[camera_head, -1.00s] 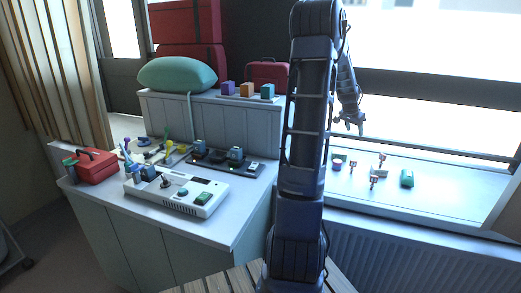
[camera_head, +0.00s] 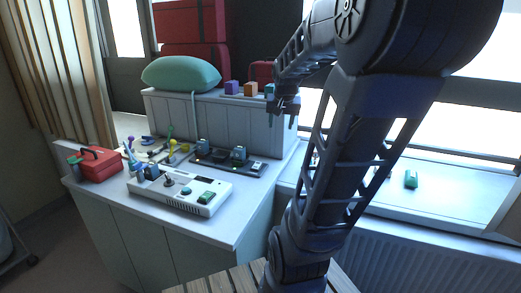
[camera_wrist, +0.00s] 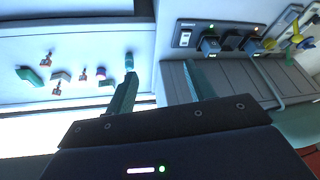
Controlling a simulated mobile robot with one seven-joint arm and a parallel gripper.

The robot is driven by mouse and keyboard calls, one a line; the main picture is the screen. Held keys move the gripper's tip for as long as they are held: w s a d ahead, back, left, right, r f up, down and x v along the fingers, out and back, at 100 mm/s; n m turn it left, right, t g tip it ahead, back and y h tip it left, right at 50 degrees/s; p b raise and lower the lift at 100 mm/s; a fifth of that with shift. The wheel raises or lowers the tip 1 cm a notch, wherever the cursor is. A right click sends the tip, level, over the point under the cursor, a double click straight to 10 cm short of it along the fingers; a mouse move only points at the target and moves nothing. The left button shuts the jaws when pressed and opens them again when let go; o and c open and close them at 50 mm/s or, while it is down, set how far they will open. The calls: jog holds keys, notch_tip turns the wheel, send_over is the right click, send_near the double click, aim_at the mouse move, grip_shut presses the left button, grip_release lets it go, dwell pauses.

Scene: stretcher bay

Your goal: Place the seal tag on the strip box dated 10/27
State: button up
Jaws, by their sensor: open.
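Three small boxes stand on the raised shelf in the head view: a purple box (camera_head: 231,87), an orange box (camera_head: 250,89) and a teal box (camera_head: 269,89) partly hidden by my arm. No date is readable on any of them. My gripper (camera_head: 281,121) is open and appears empty, in front of the shelf near the teal box. Its two fingers also show in the wrist view (camera_wrist: 160,88), with nothing between them. Several small orange-and-white pieces (camera_wrist: 82,73) lie on the windowsill; I cannot tell whether one is the seal tag.
The windowsill (camera_wrist: 30,40) also holds a green item (camera_head: 411,180) and a pale block (camera_wrist: 62,76). A white console (camera_head: 180,192), a red case (camera_head: 97,164) and dark devices (camera_head: 238,155) crowd the counter. A green pillow (camera_head: 180,74) lies on the shelf.

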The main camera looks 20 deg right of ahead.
jog(key=s+a+f+n+y, duration=0.1)
jog(key=s+a+n, duration=0.4)
jog(key=s+a, duration=0.8)
jog(key=shift+a+f+n, duration=0.2)
jog(key=shift+f+n, duration=0.1)
jog(key=shift+f, duration=0.3)
